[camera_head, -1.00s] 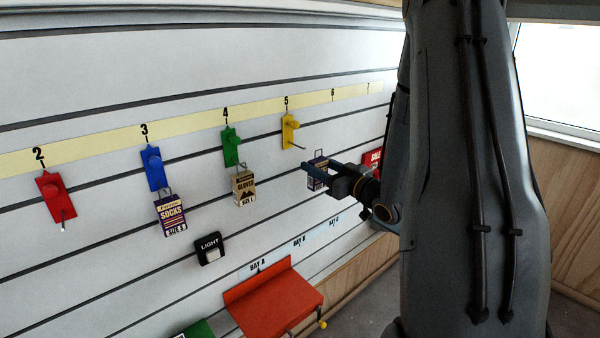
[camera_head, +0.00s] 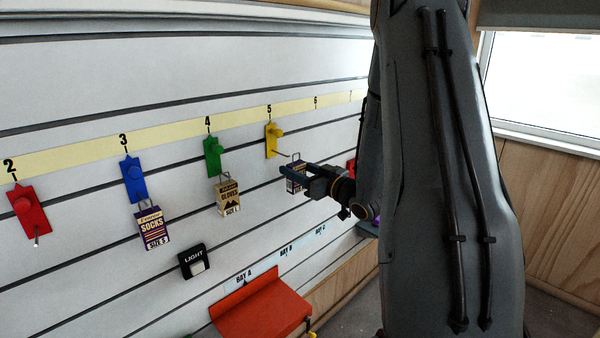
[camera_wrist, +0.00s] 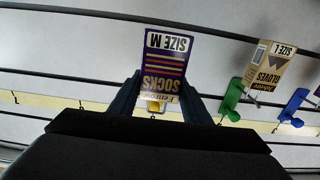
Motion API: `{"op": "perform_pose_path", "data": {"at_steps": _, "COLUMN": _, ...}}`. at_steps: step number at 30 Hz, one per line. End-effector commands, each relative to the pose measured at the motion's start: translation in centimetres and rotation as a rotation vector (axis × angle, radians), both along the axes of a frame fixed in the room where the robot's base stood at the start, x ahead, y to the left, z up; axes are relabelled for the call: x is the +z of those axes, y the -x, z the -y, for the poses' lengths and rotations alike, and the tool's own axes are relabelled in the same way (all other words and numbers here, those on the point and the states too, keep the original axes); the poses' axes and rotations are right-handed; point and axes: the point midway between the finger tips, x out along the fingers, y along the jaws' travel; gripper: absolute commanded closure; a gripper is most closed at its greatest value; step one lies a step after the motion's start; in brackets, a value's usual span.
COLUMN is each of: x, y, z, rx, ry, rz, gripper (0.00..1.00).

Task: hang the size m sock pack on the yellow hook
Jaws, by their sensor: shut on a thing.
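The size M sock pack (camera_wrist: 163,62) is purple and white and appears upside down in the wrist view, between the two fingers. In the head view the pack (camera_head: 295,184) is partly hidden by my gripper (camera_head: 297,172), which is shut on it. The yellow hook (camera_head: 272,141) is on the slatted wall under number 5, up and left of the pack, its thin prong pointing toward the pack. The pack's wire loop is close to the prong tip; I cannot tell if they touch. In the wrist view the yellow hook (camera_wrist: 155,106) shows behind the pack's lower end.
A green hook (camera_head: 213,158) holds a size L gloves pack (camera_head: 229,198). A blue hook (camera_head: 133,180) holds a size S socks pack (camera_head: 152,229). A red hook (camera_head: 27,209) is empty. A light switch (camera_head: 194,262) and an orange shelf (camera_head: 262,308) are below.

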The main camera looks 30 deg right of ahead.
Motion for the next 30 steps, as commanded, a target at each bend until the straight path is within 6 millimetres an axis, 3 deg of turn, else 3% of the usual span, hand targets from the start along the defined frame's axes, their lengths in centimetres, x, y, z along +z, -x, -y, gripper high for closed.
{"op": "perform_pose_path", "data": {"at_steps": 30, "x": -0.9, "y": -5.1, "z": -1.4, "rx": 0.001, "ry": 0.0, "rz": 0.001, "gripper": 0.79}}
